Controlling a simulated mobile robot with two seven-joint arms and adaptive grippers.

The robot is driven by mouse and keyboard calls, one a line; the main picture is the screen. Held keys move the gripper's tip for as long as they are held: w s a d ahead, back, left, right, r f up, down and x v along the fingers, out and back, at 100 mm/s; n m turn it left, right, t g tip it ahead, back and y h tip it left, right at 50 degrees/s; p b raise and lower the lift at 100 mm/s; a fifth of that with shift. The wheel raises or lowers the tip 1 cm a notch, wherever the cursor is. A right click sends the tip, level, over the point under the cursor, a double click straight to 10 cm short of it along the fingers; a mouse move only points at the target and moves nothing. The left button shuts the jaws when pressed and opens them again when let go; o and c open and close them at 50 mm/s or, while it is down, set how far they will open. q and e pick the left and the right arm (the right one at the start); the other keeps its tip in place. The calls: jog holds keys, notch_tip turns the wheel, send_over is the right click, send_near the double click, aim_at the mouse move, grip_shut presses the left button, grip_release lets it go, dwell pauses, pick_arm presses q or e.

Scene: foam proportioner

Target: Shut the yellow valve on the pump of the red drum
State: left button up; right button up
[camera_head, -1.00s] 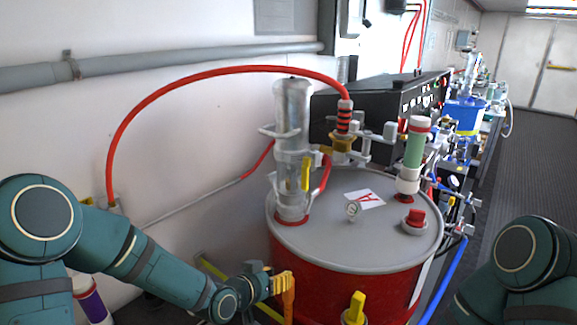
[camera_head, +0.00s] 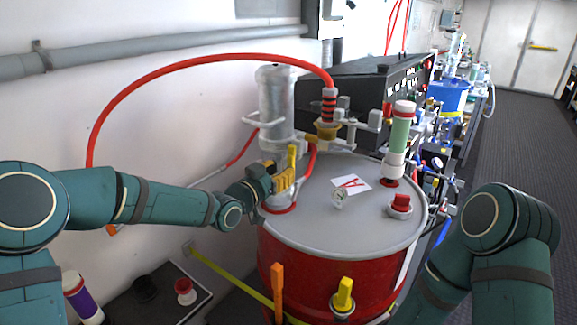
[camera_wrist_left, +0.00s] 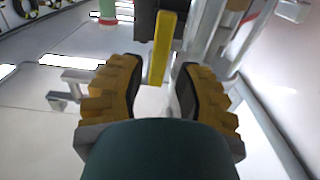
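The red drum (camera_head: 318,272) has a grey lid with a clear-and-metal pump (camera_head: 276,105) on its left side. The yellow valve handle (camera_head: 292,157) on the pump is a flat bar that stands upright. My left gripper (camera_head: 284,178) is beside the pump, at the lower part of the handle. In the left wrist view the left gripper's yellow-padded fingers (camera_wrist_left: 160,80) are apart, and the yellow handle (camera_wrist_left: 162,48) shows in the gap at their tips. I see a gap on both sides of it. My right gripper is out of view; only its arm shows.
A red hose (camera_head: 180,75) arches from the wall side to the pump fitting. A green cylinder (camera_head: 400,135) and a red cap (camera_head: 401,202) stand on the lid. An orange lever (camera_head: 277,290) and another yellow handle (camera_head: 343,295) are on the drum's front. A black box (camera_head: 355,85) stands behind.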

aim_at(289, 164)
pick_arm(q)
jog(key=shift+x, duration=2)
jog(key=shift+o, duration=0.3)
jog(key=shift+a, duration=0.1)
grip_shut()
